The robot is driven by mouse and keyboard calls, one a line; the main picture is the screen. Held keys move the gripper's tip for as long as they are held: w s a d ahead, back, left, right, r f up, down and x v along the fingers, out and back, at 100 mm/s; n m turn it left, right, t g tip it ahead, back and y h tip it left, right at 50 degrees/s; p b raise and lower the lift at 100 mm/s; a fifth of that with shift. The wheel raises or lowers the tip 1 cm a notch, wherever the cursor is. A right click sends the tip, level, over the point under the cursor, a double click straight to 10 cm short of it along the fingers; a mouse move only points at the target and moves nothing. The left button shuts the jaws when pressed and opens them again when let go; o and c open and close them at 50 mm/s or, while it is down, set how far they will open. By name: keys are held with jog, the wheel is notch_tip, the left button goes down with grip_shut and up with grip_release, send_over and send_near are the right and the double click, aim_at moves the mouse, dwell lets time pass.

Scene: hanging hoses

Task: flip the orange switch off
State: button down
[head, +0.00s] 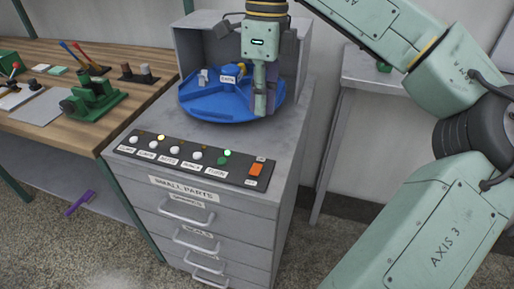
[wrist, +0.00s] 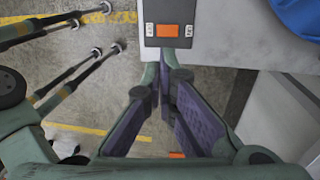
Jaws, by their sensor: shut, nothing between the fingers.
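The orange switch (head: 256,170) sits at the right end of a dark control panel (head: 183,161) on top of the grey cabinet. Small labels lie above and below it, too small to read. In the wrist view the orange switch (wrist: 168,30) shows at the top, between two pale labels. My gripper (head: 262,108) points down above the cabinet top, in front of the blue turntable, behind and above the switch in the head view. Its purple-padded fingers (wrist: 166,72) are shut and empty. In the wrist picture their tips appear just below the switch, apart from it.
The blue round tray (head: 205,105) sits in a grey open housing (head: 190,45) close behind the gripper. The panel also has several white knobs and a green knob (head: 222,160) with a lit green lamp. A wooden bench (head: 50,128) with tools stands at left.

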aim_at(260, 170)
jog(key=shift+s+r, duration=0.1)
jog(key=shift+s, duration=0.05)
jog(key=f, duration=0.4)
jog(key=s+f+p, duration=0.1)
jog(key=f, duration=0.4)
jog(key=f+p, duration=0.1)
jog(key=f, duration=0.4)
jog(key=shift+s+a, duration=0.3)
jog(key=shift+s, duration=0.1)
jog(key=f+t+b, duration=0.1)
jog(key=b, duration=0.2)
jog(key=shift+s+f, duration=0.15)
jog(key=shift+f, duration=0.05)
jog(key=shift+r, duration=0.4)
jog(key=shift+w+d+r, duration=0.2)
jog(key=shift+w, duration=0.55)
